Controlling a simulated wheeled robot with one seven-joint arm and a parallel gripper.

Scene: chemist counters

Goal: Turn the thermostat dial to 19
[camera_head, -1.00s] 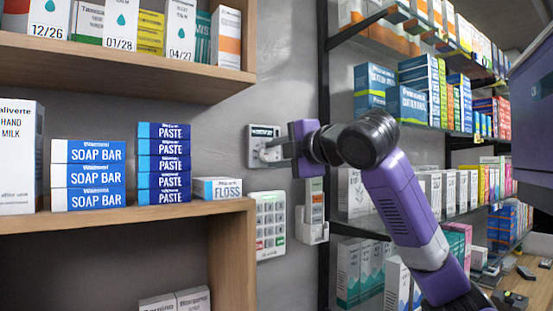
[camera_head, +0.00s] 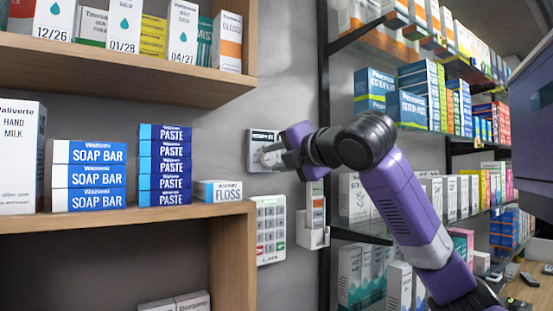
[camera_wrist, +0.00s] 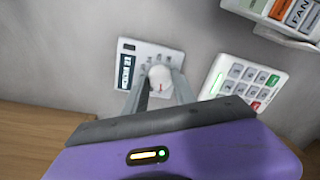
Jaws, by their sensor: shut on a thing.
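The thermostat (camera_head: 262,136) is a pale square plate on the grey wall, right of the wooden shelves. In the wrist view its plate (camera_wrist: 125,67) has a dark display strip, whose digits are too small to read surely. In the head view the fingers hide most of the dial.
A white keypad (camera_head: 269,230) is on the wall just below the thermostat. A small holder (camera_head: 313,232) with boxes hangs right of it. A wooden shelf (camera_head: 215,205) with boxes stands left, and a dark rack post (camera_head: 323,100) rises to the right.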

